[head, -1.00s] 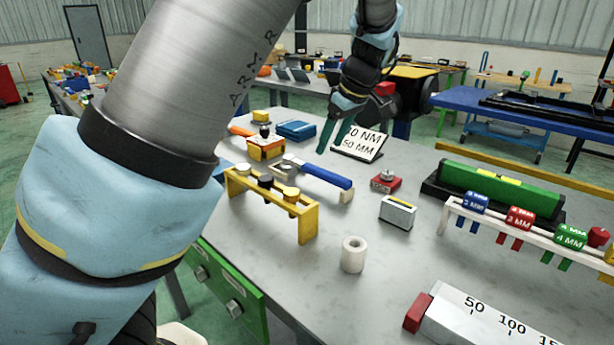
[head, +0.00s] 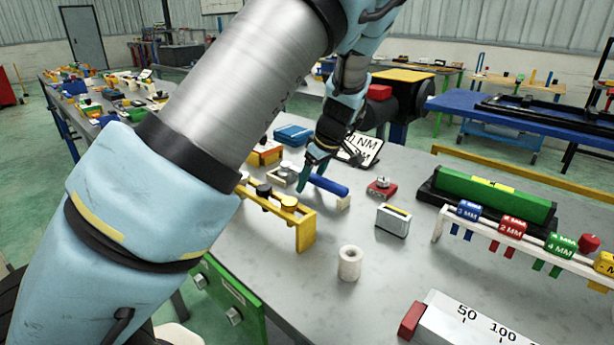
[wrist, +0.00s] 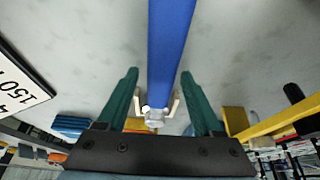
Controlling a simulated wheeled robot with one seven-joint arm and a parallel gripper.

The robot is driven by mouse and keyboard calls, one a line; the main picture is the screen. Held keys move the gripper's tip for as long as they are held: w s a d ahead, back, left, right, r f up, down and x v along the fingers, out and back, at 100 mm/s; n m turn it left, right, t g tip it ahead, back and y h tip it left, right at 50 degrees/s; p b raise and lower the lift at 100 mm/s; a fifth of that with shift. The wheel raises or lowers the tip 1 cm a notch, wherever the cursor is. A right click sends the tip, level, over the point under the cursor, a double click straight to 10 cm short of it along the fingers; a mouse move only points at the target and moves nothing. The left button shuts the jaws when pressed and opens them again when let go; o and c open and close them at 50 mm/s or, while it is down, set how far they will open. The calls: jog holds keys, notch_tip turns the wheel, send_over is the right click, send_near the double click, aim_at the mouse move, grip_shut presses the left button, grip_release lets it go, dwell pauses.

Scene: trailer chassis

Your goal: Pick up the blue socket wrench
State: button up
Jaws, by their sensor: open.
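The blue socket wrench (head: 330,186) lies above the grey bench on small pale supports; its blue handle points to the right in the head view. In the wrist view its handle (wrist: 171,45) runs down the middle, with a silver end near the gripper base. My gripper (head: 311,178) is over the wrench's left part. In the wrist view my gripper (wrist: 159,78) has its two green fingers apart, one on each side of the wrench, with gaps to both. The silver head is partly hidden by my gripper in the head view.
A yellow rack (head: 304,232) stands just in front of the wrench. A torque sign (head: 362,149), a red block (head: 381,188), a silver box (head: 393,220) and a white roll (head: 349,263) are nearby. A blue box (head: 293,135) sits behind.

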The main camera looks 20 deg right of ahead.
jog(key=shift+c, duration=0.2)
grip_shut()
dwell(0.3)
